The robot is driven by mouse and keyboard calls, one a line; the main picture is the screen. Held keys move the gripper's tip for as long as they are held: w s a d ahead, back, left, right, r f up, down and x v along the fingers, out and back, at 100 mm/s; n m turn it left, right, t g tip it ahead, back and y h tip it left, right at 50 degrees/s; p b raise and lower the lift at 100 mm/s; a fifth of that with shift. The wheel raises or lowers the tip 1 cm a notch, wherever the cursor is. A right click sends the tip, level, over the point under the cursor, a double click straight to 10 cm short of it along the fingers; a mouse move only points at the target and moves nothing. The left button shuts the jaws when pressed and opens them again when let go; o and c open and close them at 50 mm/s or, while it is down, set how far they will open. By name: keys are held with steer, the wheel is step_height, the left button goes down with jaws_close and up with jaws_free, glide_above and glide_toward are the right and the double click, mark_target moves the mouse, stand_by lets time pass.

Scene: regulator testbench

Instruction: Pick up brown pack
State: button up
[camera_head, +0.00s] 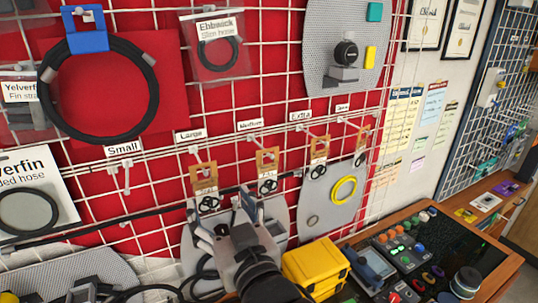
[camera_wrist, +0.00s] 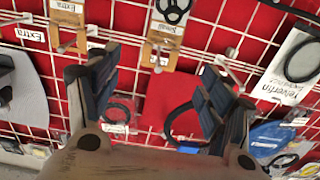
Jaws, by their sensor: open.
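Several brown packs with black ring-shaped parts hang from hooks on the red wall grid. In the head view these are the leftmost brown pack (camera_head: 203,171), the second brown pack (camera_head: 267,158), the third (camera_head: 319,149) and the rightmost (camera_head: 363,133). My gripper (camera_head: 222,206) is just below the leftmost pack, its fingers apart. In the wrist view my gripper (camera_wrist: 155,88) is open, with nothing held between the fingers. One brown pack (camera_wrist: 160,54) shows at the top middle and another (camera_wrist: 68,40) at the top left. I cannot tell whether a finger touches a pack.
A yellow case (camera_head: 315,266) stands at the lower middle beside a control panel (camera_head: 400,262). A large black hose coil (camera_head: 150,92) hangs at upper left. Grey boards and a yellow ring (camera_head: 344,190) are on the grid. Hooks project around the packs.

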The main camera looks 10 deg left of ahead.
mark_target(206, 182)
steer(key=p+x, duration=0.3)
steer(key=x, duration=0.3)
steer(key=shift+f, duration=0.1)
steer(key=shift+f+p+x, duration=0.2)
steer(key=shift+p+x, duration=0.65)
steer(key=shift+x, duration=1.9)
steer(key=shift+s, duration=0.2)
steer(key=shift+c, duration=0.5)
steer(key=c, duration=0.9)
steer(key=shift+r, duration=0.15)
